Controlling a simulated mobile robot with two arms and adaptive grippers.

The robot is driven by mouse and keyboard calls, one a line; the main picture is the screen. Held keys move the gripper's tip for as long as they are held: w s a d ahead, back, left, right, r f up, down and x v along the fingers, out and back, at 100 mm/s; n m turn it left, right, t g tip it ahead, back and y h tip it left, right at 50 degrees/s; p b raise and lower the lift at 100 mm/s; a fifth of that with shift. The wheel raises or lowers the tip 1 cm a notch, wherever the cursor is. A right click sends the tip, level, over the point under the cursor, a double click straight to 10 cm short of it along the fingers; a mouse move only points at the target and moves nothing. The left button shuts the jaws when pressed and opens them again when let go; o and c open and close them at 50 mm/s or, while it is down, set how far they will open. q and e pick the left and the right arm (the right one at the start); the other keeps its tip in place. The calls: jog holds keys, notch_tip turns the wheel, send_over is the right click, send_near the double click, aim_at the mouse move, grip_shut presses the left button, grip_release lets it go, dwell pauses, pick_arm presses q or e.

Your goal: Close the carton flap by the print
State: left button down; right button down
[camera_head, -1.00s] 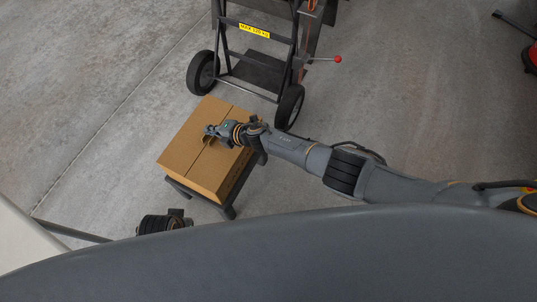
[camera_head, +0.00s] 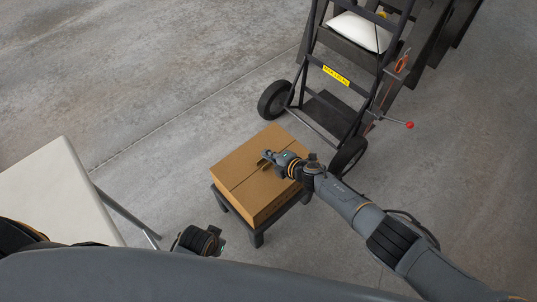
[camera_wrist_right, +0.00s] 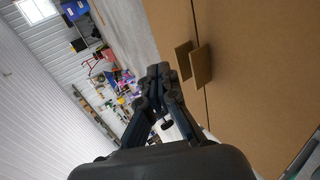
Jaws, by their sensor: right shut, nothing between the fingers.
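The brown carton (camera_head: 243,178) sits on a low dark stand in the head view. Its top looks nearly flat, with a seam running across it. In the right wrist view the carton (camera_wrist_right: 245,75) fills the right side, with the seam between two flaps and two small cardboard tabs (camera_wrist_right: 194,64) standing out beside it.
The dark stand (camera_head: 257,238) holds the carton. A hand truck (camera_head: 330,115) with wheels stands close behind it, a white sack (camera_head: 360,31) above. A white-topped table (camera_head: 60,190) is at the left. Concrete floor is open at the upper left.

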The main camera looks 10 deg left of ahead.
jog(key=shift+r, duration=0.1)
jog(key=shift+w+d+r, duration=0.1)
jog(key=shift+d+r, duration=0.2)
jog(key=shift+d, duration=0.05)
pick_arm(q)
jog(key=shift+s+f, duration=0.35)
jog(key=shift+f, duration=0.2)
pick_arm(e)
jog(key=v, duration=1.1)
jog(key=shift+s, duration=0.4)
